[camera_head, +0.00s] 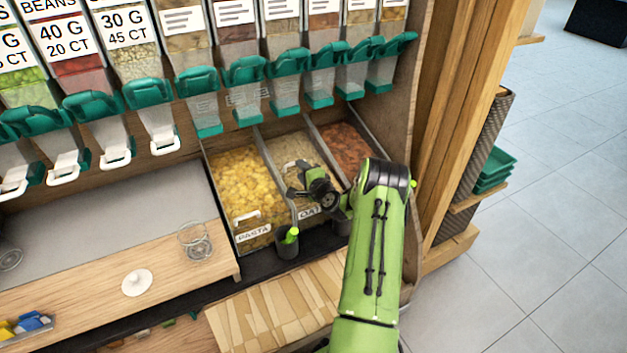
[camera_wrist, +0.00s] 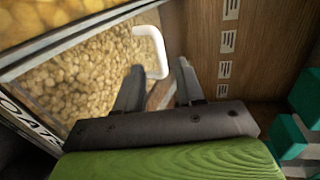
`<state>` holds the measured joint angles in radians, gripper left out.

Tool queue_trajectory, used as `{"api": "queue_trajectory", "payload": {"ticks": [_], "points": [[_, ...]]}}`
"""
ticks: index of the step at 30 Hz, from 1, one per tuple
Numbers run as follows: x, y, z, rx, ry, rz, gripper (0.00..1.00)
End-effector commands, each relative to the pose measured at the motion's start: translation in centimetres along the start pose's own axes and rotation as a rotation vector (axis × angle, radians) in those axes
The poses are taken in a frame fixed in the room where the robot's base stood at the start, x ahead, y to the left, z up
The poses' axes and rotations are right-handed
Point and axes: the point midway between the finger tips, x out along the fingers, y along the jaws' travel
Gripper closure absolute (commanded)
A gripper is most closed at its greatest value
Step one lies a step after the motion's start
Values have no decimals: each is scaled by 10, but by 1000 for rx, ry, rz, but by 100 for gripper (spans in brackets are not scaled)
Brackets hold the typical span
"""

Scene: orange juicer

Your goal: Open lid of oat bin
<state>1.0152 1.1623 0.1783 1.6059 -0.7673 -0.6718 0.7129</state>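The oat bin (camera_head: 291,148) is the middle of three bins at the foot of the dispenser wall, with an OAT label (camera_head: 308,211) on its front. Its clear lid appears to lie down over the pale oats. In the wrist view the oats (camera_wrist: 85,72) show through the lid, and a white handle (camera_wrist: 153,45) stands up at its edge. My gripper (camera_wrist: 159,68) is open, with two dark fingers apart and nothing held. The handle's end lies just ahead of the fingertips; contact cannot be told. In the head view my gripper (camera_head: 300,187) is over the bin's front part and hides some of it.
A pasta bin (camera_head: 243,180) stands left of the oat bin, and a bin of reddish-brown food (camera_head: 347,145) stands right. Green-handled dispensers (camera_head: 290,62) hang above. A cup with a green-handled scoop (camera_head: 287,244) sits in front. A glass (camera_head: 195,240) stands on the left counter.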

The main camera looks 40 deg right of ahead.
Motion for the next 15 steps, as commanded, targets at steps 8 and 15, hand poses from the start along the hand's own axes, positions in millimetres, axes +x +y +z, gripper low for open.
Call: {"api": "queue_trajectory", "payload": {"ticks": [8, 15], "points": [[-80, 1, -2, 8, 6, 4, 62], [-116, 0, -1, 3, 3, 1, 62]]}}
